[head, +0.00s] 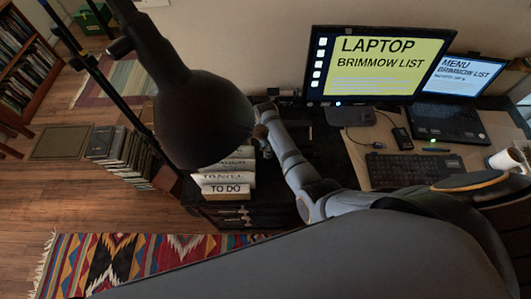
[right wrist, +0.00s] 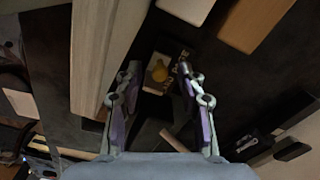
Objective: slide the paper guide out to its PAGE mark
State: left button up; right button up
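In the right wrist view a small dark part (right wrist: 172,58) with pale lettering and a yellow piece (right wrist: 159,73) on it lies beyond and between my fingertips. The lettering is too small to read surely, and I cannot tell whether this part is the paper guide. My right gripper (right wrist: 158,77) is open, with nothing seen between its fingers. In the head view the right gripper (head: 262,128) is at the lamp head's right edge, partly hidden by it. The paper guide cannot be made out in the head view. My left gripper is not in view.
A dark lamp head (head: 200,118) covers much of the desk's left end. Labelled white spines (head: 226,189), one reading TO DO, sit below it. A monitor (head: 375,65), laptop (head: 452,122), keyboard (head: 402,168) and mug (head: 505,160) stand to the right.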

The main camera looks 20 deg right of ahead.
jog(key=shift+c, duration=0.2)
grip_shut()
jog(key=shift+w+a+p, duration=0.2)
jog(key=shift+a+p, duration=0.1)
jog(key=shift+a, duration=0.4)
jog(key=shift+o, duration=0.2)
grip_release()
